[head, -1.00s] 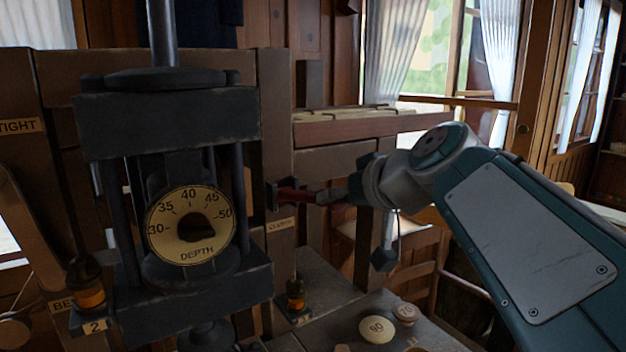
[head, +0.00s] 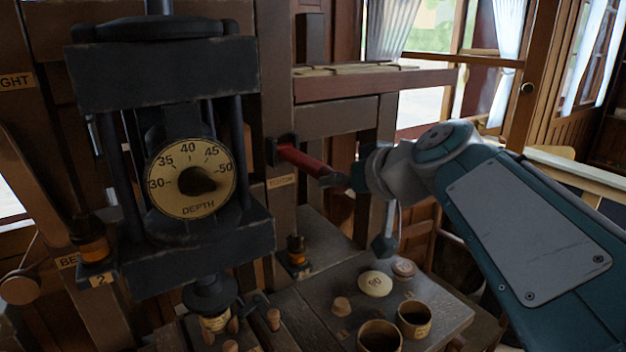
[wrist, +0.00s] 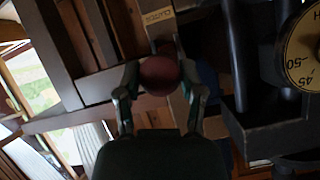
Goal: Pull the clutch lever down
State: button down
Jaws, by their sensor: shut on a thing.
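The clutch lever (head: 305,161) is a red handle on a dark bracket fixed to the wooden post, above a small label. It slants down to the right from its bracket. My gripper (head: 334,181) is shut on its outer end, coming from the right. In the wrist view the lever's round dark red end (wrist: 160,75) sits between both fingers of my gripper (wrist: 160,88). The label (wrist: 158,16) shows at the top of that view.
A dark press with a round depth dial (head: 191,178) stands to the left. Below, a bench (head: 335,272) carries a cream disc marked 90 (head: 375,284), two open cups (head: 414,319) and wooden pegs. A wooden shelf (head: 375,85) lies behind the lever.

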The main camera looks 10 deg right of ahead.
jog(key=shift+c, duration=1.1)
grip_release()
jog(key=shift+f, duration=0.35)
jog(key=shift+r, duration=0.1)
jog(key=shift+s+r, duration=0.15)
jog(key=shift+s, duration=0.05)
jog(key=v, duration=1.1)
jog(key=shift+s+d, duration=0.2)
jog(key=s+a+f+g+h, duration=0.1)
jog(key=s+f+g, duration=0.1)
jog(key=f, duration=0.6)
jog(key=s+a+f+g+h, duration=0.2)
jog(key=s+f, duration=0.1)
jog(key=f, duration=0.6)
jog(key=s+a+f+m+g+h, duration=0.1)
jog(key=s+a+f+g, duration=0.1)
jog(key=f, duration=0.6)
jog(key=shift+s+f, duration=0.25)
jog(key=shift+s, duration=0.1)
